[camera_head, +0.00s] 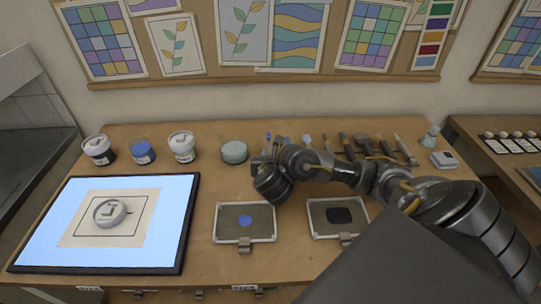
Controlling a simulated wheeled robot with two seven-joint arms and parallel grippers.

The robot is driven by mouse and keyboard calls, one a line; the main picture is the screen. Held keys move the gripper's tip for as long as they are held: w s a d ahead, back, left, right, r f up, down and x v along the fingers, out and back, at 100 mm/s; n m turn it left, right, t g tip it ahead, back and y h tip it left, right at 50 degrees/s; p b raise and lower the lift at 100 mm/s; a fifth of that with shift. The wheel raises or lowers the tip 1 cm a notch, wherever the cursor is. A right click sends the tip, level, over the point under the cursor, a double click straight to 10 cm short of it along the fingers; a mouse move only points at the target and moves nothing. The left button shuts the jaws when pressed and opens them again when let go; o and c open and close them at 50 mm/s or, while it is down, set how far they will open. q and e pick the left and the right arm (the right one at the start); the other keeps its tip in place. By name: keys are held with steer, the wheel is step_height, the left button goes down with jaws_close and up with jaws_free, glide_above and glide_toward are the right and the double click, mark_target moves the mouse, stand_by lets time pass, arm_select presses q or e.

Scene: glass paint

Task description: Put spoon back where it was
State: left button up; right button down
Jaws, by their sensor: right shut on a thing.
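My right arm reaches in from the right across the table. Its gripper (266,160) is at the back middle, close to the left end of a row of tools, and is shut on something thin. The wrist mostly hides what it holds, so I cannot make out the spoon's shape clearly. Several tools (384,146) with dark and light handles lie in the row behind and right of the gripper. My left gripper is not in view.
Jars (142,152) and a round grey-green pot (234,152) stand behind. Two trays, one with blue paint (244,221) and one with dark paint (339,215), lie in front.

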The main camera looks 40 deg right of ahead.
steer(key=shift+s+f+b, duration=0.1)
steer(key=shift+f+b, duration=0.35)
steer(key=shift+f, duration=0.15)
stand_by(1.2)
steer(key=c, duration=1.2)
jaws_free()
steer(key=shift+a, duration=0.1)
